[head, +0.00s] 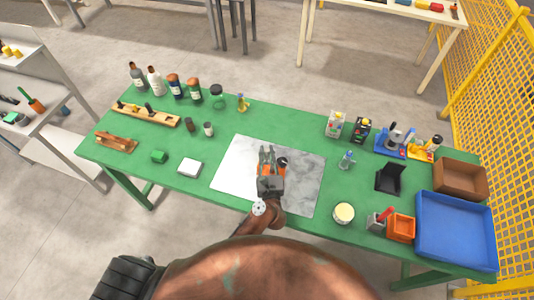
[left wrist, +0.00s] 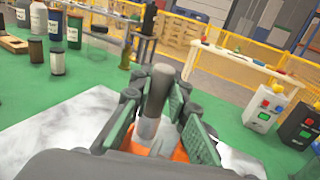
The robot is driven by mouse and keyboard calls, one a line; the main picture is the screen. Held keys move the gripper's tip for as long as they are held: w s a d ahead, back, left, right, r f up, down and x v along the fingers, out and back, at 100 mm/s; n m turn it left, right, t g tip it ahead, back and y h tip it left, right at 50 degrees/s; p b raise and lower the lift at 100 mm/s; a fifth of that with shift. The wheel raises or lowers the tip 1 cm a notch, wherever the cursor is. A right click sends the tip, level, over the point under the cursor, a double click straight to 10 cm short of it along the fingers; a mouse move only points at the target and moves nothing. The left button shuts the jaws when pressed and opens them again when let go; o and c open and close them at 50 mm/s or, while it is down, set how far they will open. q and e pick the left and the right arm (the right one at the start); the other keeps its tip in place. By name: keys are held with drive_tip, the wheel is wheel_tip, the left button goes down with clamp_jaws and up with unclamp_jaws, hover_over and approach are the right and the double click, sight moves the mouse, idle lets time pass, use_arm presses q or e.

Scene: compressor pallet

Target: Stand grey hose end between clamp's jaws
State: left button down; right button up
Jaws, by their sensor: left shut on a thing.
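My left gripper (head: 267,152) is over the pale marbled plate in the middle of the green table. In the left wrist view my left gripper (left wrist: 155,120) is shut on the grey hose end (left wrist: 157,90), a dark grey upright cylinder with a lighter lower part, between its two green-padded fingers. An orange thing (left wrist: 180,155), perhaps the clamp, shows low behind the fingers. In the head view it shows as orange patches (head: 261,170) beside the gripper. My gripper hides most of it, so I cannot tell whether the hose end is between its jaws. My right gripper is not in view.
The marbled plate (head: 235,165) is otherwise bare. A white block (head: 189,168) and green block (head: 159,156) lie left. Several bottles (head: 174,86) stand at the back left. A cream round tub (head: 344,213), orange bin (head: 401,227) and blue tray (head: 455,232) are at right.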

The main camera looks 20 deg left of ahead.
use_arm(q)
drive_tip(key=shift+f+b, duration=0.4)
drive_tip(key=shift+f, duration=0.25)
drive_tip(key=c, duration=1.8)
unclamp_jaws()
drive_tip(key=shift+c, duration=0.2)
drive_tip(key=shift+r+p, duration=0.4)
drive_tip(key=shift+r, duration=0.2)
drive_tip(key=b+v, duration=0.1)
drive_tip(key=v, duration=1.1)
